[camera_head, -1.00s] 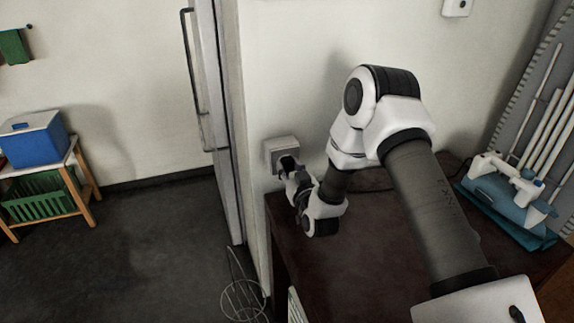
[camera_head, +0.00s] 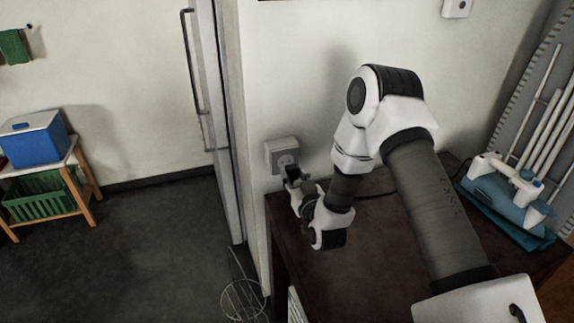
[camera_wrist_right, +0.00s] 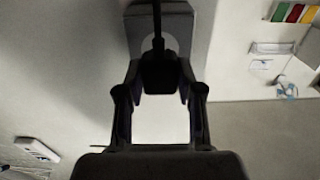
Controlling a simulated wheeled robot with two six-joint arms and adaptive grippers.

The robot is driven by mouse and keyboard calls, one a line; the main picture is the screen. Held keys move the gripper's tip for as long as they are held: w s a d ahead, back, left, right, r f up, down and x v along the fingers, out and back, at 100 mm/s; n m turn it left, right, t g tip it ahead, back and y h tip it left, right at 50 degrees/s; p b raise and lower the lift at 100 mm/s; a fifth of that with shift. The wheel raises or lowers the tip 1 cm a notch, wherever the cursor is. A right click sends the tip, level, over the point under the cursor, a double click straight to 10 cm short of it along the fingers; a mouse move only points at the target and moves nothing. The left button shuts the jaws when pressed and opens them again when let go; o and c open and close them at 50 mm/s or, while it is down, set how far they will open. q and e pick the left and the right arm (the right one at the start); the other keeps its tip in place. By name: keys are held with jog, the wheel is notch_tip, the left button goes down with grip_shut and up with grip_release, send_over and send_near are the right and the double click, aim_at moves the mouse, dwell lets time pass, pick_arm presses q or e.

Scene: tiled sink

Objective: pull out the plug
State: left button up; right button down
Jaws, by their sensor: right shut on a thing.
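The gripper is shut on the dark plug (camera_wrist_right: 160,70), which shows between the fingers in the right wrist view. A dark cord runs up from the plug there. The plug appears apart from the socket. The fingers partly hide the plug in the head view. My left gripper is in neither view.
The dark table (camera_head: 350,265) lies under my right arm, with a dark cable (camera_head: 378,194) on it. A blue-and-white appliance (camera_head: 505,195) stands at the right. A wall corner and a tall door (camera_head: 212,100) are left of the socket. A wire basket (camera_head: 243,300) is below.

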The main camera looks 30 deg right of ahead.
jog(key=shift+v, duration=1.2)
